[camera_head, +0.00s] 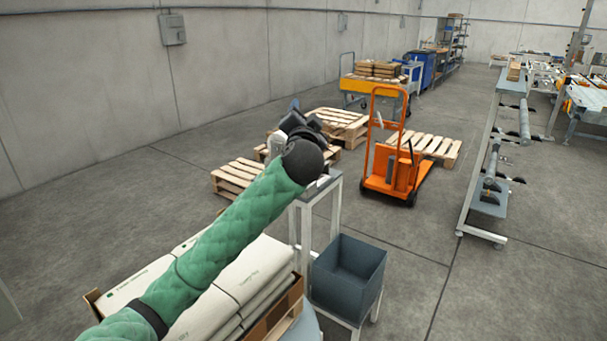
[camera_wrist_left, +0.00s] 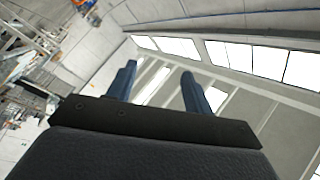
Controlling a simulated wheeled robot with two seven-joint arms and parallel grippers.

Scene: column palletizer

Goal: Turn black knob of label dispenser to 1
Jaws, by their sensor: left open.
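My left arm, in a green sleeve, reaches across the head view to its gripper (camera_head: 294,106), which points up and away above a narrow stand (camera_head: 334,192). In the left wrist view the two blue fingers of this gripper (camera_wrist_left: 158,86) are apart with nothing between them. They point toward the ceiling and bright windows. A small whitish object (camera_head: 276,144) shows partly behind my wrist; I cannot tell if it is the label dispenser. I cannot make out the black knob in either view. My right gripper is not in view.
Below the stand is a dark grey bin (camera_head: 347,275). White sacks (camera_head: 250,268) in a carton lie under my arm. Wooden pallets (camera_head: 236,176) and an orange pallet truck (camera_head: 394,165) stand behind. A long conveyor frame (camera_head: 481,150) is at right. Open floor lies between.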

